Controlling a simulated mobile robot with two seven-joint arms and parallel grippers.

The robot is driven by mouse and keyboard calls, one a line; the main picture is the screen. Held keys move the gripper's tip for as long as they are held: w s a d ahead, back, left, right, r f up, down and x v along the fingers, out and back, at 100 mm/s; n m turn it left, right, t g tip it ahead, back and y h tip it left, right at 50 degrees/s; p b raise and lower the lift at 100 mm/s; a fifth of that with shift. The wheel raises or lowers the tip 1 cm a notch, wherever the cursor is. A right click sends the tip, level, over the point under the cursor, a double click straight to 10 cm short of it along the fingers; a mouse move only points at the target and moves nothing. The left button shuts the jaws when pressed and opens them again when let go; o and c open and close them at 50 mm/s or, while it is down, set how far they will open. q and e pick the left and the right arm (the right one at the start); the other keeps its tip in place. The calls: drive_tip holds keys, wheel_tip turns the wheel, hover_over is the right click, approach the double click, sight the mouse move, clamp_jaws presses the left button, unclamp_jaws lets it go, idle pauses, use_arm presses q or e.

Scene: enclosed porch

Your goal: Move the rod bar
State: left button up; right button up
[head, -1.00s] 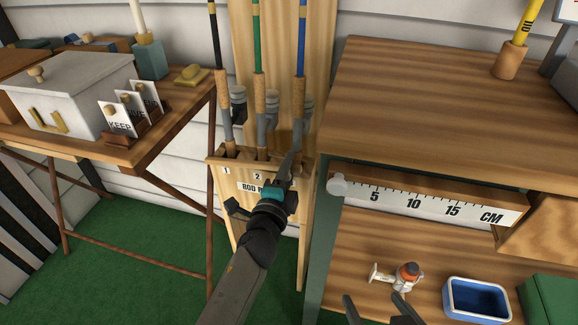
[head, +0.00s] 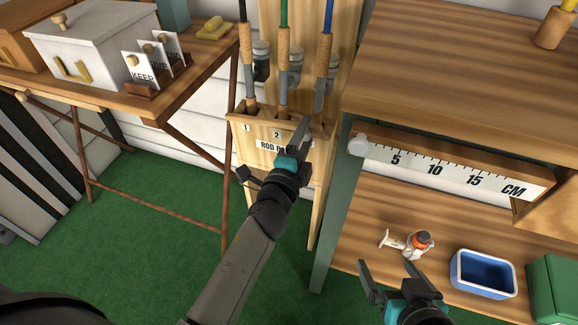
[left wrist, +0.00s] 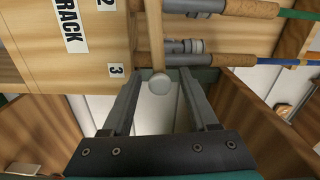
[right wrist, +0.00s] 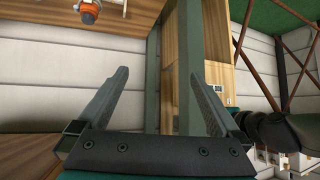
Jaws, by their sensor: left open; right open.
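The wooden rod rack (head: 262,160) holds three upright rods: black (head: 243,55), green (head: 283,60) and blue (head: 325,55). Across the rack's front runs a slim wooden bar (left wrist: 154,30), with a pale round knob (left wrist: 160,84) on its end in the left wrist view. My left gripper (head: 303,132) is open at the rack's right front; the knob shows between its fingers, and contact cannot be told. The arm hides part of the rack in the head view. My right gripper (head: 389,270) is open and empty in front of the lower shelf.
The workbench (head: 470,60) stands right, with a centimetre ruler (head: 450,172) under its top. A blue tray (head: 484,274) and an orange-topped reel-like item (head: 415,243) lie on the lower shelf. A side table (head: 120,95) with a white box (head: 90,42) stands left.

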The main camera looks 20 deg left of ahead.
use_arm(q)
drive_tip(key=s+b, duration=0.1)
drive_tip(key=s, duration=1.1)
drive_tip(key=shift+a, duration=0.2)
use_arm(e)
drive_tip(key=shift+w+a+r+t+y, duration=0.25)
drive_tip(key=shift+a+t, duration=0.2)
drive_tip(key=shift+a, duration=0.15)
drive_tip(key=shift+w+a+r+t+y, duration=0.1)
drive_tip(key=shift+w+a+t+y, duration=0.15)
drive_tip(key=shift+a+t, duration=0.25)
use_arm(q)
drive_tip(key=shift+c, duration=0.4)
